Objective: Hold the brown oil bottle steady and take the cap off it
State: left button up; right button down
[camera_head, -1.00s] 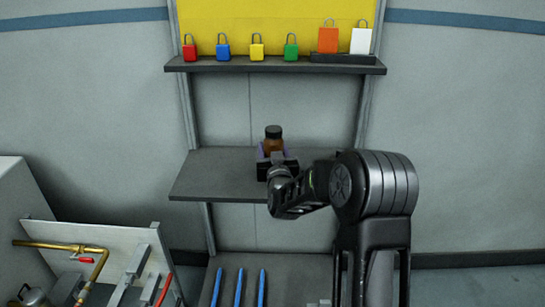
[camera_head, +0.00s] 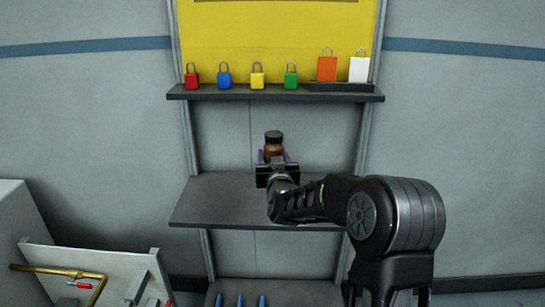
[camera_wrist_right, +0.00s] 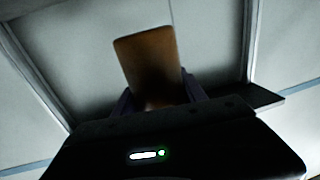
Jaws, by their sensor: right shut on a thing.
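The brown oil bottle (camera_head: 274,149) is upright in the head view, with its dark cap (camera_head: 273,136) on top. My right gripper (camera_head: 274,160) is shut on the bottle's body from the front, its fingers on either side. The bottle appears held above the middle shelf, though its base is hidden behind the gripper. In the right wrist view the brown bottle (camera_wrist_right: 147,62) stands between the two fingers (camera_wrist_right: 160,98); its cap is not clearly seen there. My left gripper is not in view.
The middle shelf (camera_head: 210,205) is otherwise bare. The upper shelf (camera_head: 220,93) holds several coloured padlocks and orange and white tags (camera_head: 327,69). A panel with a brass pipe (camera_head: 50,271) stands lower left. Blue bars (camera_head: 240,300) lie below.

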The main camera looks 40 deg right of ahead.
jog(key=c, duration=1.3)
grip_release()
grip_shut()
jog(key=shift+r, duration=0.2)
